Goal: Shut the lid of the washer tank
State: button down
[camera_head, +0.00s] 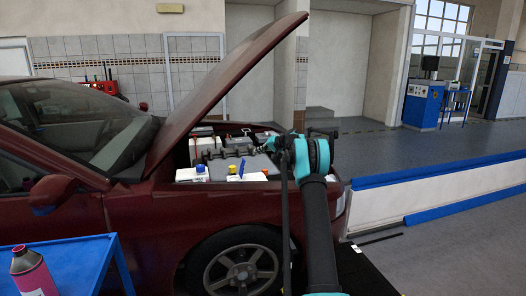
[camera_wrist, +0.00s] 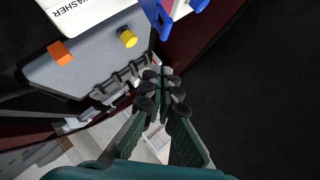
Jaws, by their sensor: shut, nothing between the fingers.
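The white washer tank (camera_wrist: 95,8), with "WASHER" printed on it, is cut off by the top edge of the wrist view. A blue lid (camera_wrist: 155,14) stands raised at its right end. In the head view, a small upright blue piece (camera_head: 241,168) that looks like this lid shows over a white tank (camera_head: 252,177) at the near edge of the engine bay. My gripper (camera_wrist: 166,78) is shut and empty, its fingertips apart from the lid and below it in the wrist view. In the head view, the gripper (camera_head: 266,146) is over the engine bay, partly hidden by my wrist.
The dark red car's hood (camera_head: 225,85) is propped open left of my arm. Yellow (camera_wrist: 128,38) and orange (camera_wrist: 60,52) caps and another blue cap (camera_wrist: 198,5) lie near the lid. A blue cart (camera_head: 85,262) holds a pink bottle (camera_head: 31,272).

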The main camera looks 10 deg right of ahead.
aim_at(243, 159)
jog(key=w+a+f, duration=0.2)
jog(key=a+f, duration=0.2)
jog(key=a, duration=0.1)
jog(key=shift+f, duration=0.15)
jog(key=shift+a, duration=0.15)
jog(key=shift+s+a+r, duration=0.1)
jog(key=shift+a+r, duration=0.1)
jog(key=shift+a, duration=0.15)
